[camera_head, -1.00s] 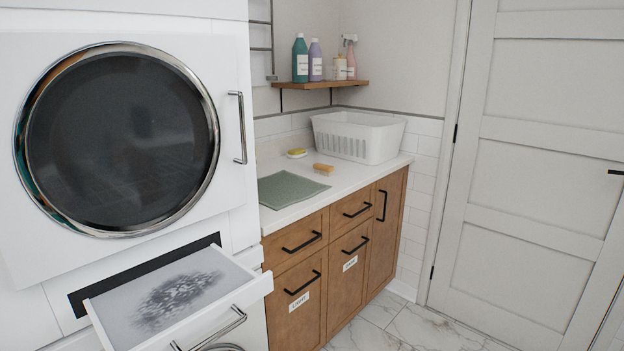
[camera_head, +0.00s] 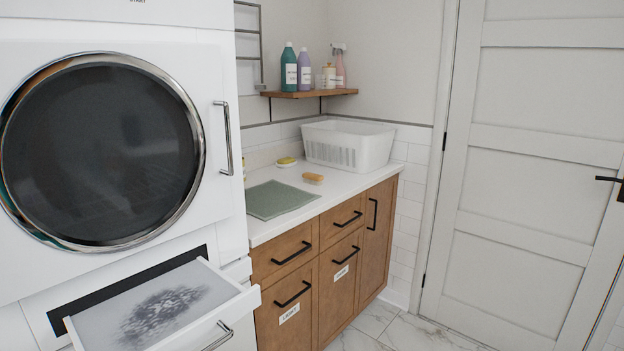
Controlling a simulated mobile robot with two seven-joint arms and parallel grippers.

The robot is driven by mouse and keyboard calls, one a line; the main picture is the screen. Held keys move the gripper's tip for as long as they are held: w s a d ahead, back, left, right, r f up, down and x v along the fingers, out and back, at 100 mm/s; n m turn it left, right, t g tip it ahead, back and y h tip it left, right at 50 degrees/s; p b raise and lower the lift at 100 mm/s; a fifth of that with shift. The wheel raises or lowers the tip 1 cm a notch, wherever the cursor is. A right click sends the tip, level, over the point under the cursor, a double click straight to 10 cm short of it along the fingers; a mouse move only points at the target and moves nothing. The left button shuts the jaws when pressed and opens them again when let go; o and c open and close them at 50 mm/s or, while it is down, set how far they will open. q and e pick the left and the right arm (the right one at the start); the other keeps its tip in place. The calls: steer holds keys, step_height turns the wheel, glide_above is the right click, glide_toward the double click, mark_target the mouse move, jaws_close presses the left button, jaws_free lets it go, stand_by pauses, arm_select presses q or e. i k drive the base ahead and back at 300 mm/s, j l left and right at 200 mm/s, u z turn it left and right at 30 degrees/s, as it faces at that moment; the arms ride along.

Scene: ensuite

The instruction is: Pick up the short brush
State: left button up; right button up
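A short brush (camera_head: 313,178) with a tan, wood-coloured body lies on the white countertop (camera_head: 344,184). It sits in front of the white basket and to the right of the green mat. Neither of my grippers shows in the head view.
A green mat (camera_head: 279,200), a yellow sponge on a small dish (camera_head: 287,162) and a white basket (camera_head: 346,146) are on the counter. Bottles stand on a shelf (camera_head: 309,93) above. An open drawer (camera_head: 170,306) juts out below the round-doored machine (camera_head: 104,150). A closed door (camera_head: 533,170) is at right.

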mark_target(313, 178)
steer(key=i+l+u, duration=0.15)
steer(key=i+l, duration=0.2)
steer(key=i+l+u, duration=0.15)
steer(key=i+l, duration=0.3)
steer(key=i+l+u, duration=0.15)
steer(key=i+l, duration=0.3)
steer(key=i+l+u, duration=0.1)
steer(key=i+l, duration=0.3)
steer(key=i+l+u, duration=0.15)
steer(key=i+l, duration=0.2)
steer(key=l, duration=0.3)
